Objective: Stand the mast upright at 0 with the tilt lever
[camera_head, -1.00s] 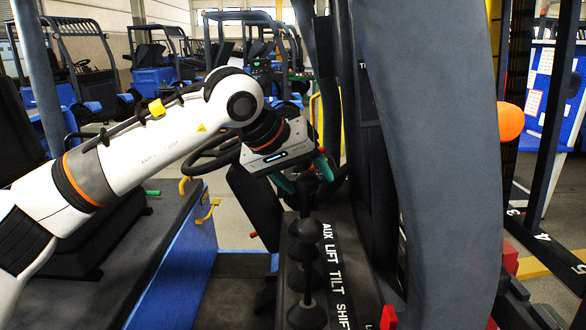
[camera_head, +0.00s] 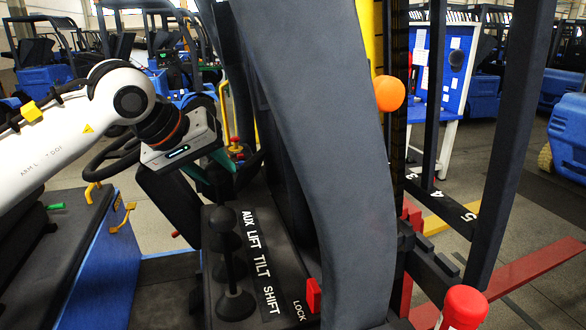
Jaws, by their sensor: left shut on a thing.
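The console strip (camera_head: 258,262) reads AUX, LIFT, TILT, SHIFT from far to near. The mast's dark uprights (camera_head: 506,140) stand at the right and look slanted in this view. A number scale (camera_head: 440,197) by the mast shows 3, 4 and 5; I cannot see 0. My right gripper is not in view.
A broad dark post (camera_head: 330,150) blocks the middle of the view. An orange ball (camera_head: 390,93) shows beside it. A red LOCK piece (camera_head: 313,296) sits near the console's front. A red-topped post (camera_head: 464,306) stands at lower right. Other forklifts fill the back.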

